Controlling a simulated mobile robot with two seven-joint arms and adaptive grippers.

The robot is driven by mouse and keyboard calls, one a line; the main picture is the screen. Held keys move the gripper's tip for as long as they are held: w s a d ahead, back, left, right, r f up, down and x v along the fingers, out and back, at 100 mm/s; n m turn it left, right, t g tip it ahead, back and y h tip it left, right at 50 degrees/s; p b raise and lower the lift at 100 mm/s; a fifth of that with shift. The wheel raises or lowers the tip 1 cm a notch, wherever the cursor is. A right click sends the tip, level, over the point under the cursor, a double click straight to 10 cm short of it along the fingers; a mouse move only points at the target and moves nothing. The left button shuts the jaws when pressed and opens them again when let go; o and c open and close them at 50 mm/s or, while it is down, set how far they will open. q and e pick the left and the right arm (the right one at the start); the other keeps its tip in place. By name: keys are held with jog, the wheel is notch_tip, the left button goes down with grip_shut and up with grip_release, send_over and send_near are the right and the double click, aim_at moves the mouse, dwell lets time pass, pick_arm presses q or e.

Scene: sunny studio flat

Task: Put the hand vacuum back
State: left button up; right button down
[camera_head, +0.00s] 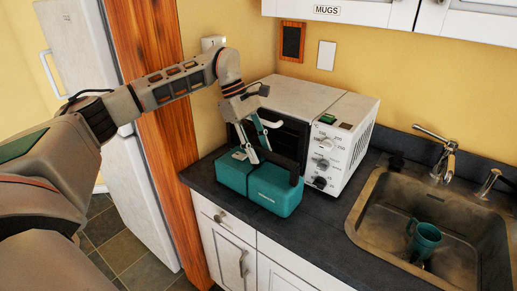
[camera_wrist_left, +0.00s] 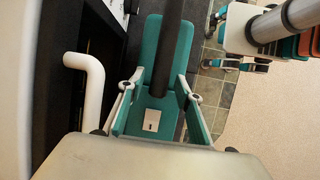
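The hand vacuum appears to be the teal body (camera_head: 275,196) with a black handle, at the counter's front edge before the white oven. It also shows in the left wrist view (camera_wrist_left: 150,65), with its black bar running between my fingers. My left gripper (camera_head: 256,146) is above the teal body at the handle. In the left wrist view its fingers (camera_wrist_left: 160,112) stand apart, one on each side of the black bar, with visible gaps. Contact with the handle cannot be told. The underside of the vacuum is hidden. My right gripper is in neither view.
The white oven (camera_head: 350,135) with knobs stands right behind the vacuum. Its white handle (camera_wrist_left: 88,68) is close to my left gripper. A sink (camera_head: 390,215) holding a teal mug (camera_head: 424,240) is to the right. A wooden panel (camera_head: 160,130) stands left. Dark counter (camera_head: 325,225) is clear between.

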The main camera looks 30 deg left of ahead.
pick_arm(q)
jog(key=v, duration=1.2)
jog(key=shift+s, duration=0.1)
dwell(0.4)
